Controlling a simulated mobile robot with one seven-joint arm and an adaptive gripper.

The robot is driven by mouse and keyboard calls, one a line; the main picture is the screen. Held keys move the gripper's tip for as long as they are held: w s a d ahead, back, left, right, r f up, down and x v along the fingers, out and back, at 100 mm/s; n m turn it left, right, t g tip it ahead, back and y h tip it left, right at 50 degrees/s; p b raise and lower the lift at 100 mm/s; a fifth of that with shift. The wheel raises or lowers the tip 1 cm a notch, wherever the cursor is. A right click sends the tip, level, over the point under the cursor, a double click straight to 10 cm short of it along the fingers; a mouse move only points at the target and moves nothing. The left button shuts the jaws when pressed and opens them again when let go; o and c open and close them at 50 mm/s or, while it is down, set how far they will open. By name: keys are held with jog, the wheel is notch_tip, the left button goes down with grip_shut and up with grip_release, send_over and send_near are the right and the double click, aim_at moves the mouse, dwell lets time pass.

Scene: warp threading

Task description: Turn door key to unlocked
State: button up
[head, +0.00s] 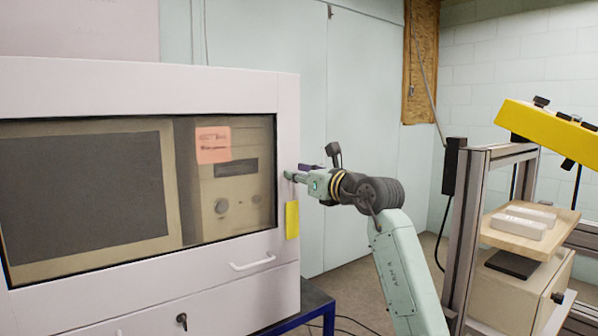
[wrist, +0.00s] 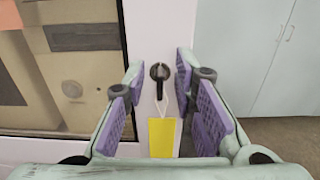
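The door key (wrist: 160,88) is dark and sits in a round lock on the white door frame, its handle pointing down in the wrist view. A yellow tag (wrist: 161,137) hangs from it on a pale loop; the tag also shows in the head view (head: 292,220). My gripper (wrist: 159,76) is open, with one purple-padded finger on each side of the key and a visible gap to both. In the head view my gripper (head: 291,177) is at the right edge of the white cabinet door (head: 150,88), hiding the key.
The door has a window (head: 85,190) and a white handle (head: 252,262) below it. Another key (head: 182,321) sits in the lower panel. A blue stand (head: 318,300) is under the cabinet. A metal frame with a wooden shelf (head: 525,232) stands right of my arm.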

jog(key=shift+a, duration=0.1)
jog(key=shift+c, duration=0.5)
grip_shut()
